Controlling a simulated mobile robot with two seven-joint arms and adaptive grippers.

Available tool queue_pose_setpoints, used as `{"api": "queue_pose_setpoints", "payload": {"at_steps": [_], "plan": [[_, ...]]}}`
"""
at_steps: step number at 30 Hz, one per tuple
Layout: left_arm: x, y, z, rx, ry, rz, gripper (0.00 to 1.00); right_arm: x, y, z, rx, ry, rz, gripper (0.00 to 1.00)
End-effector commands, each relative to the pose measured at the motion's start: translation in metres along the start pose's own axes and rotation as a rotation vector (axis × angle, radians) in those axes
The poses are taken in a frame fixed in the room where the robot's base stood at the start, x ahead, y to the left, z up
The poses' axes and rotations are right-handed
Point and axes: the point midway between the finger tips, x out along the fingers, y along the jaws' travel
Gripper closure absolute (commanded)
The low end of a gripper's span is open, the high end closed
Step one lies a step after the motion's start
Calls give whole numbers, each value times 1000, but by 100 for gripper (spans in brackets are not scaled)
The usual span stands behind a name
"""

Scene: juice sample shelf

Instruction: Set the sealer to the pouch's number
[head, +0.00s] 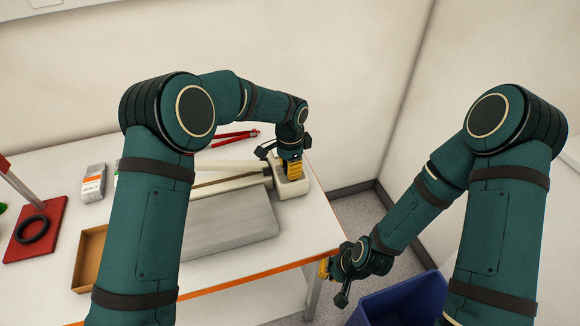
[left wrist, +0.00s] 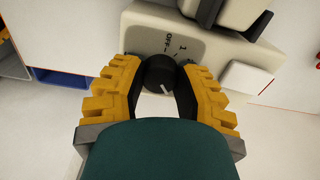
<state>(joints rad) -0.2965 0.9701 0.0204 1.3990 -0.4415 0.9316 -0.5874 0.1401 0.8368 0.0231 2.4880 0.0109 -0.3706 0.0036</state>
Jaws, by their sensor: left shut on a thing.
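The sealer (head: 291,187) is a pale box with a long arm, at the right end of the table. Its black knob (left wrist: 158,74) shows in the left wrist view, with a white mark low on its face. "OFF" and "1" are printed on the panel above the knob; other marks are partly hidden by the fingers. My left gripper (head: 289,168) has its yellow fingers shut on the knob, one each side (left wrist: 158,92). My right gripper (head: 328,268) hangs beside the table's right edge.
A grey plate (head: 232,222) lies in front of the sealer. Red-handled pliers (head: 235,138) lie behind it. A brown tray (head: 90,260), a red stand (head: 38,232) with a black ring and a blue bin (head: 405,303) are around. My left arm hides part of the table.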

Motion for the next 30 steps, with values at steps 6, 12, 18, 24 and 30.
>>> {"api": "queue_pose_setpoints", "payload": {"at_steps": [6,12,18,24,30], "plan": [[1,0,0,90,-1,2,100,0,0,0,0,0,0,100],[1,0,0,127,-1,2,100,-1,0,0,0,0,0,100],[1,0,0,134,-1,2,100,-1,0,0,0,0,0,100],[1,0,0,134,-1,2,100,-1,0,0,0,0,0,100],[1,0,0,133,-1,2,34,-1,0,0,0,0,0,100]]}}
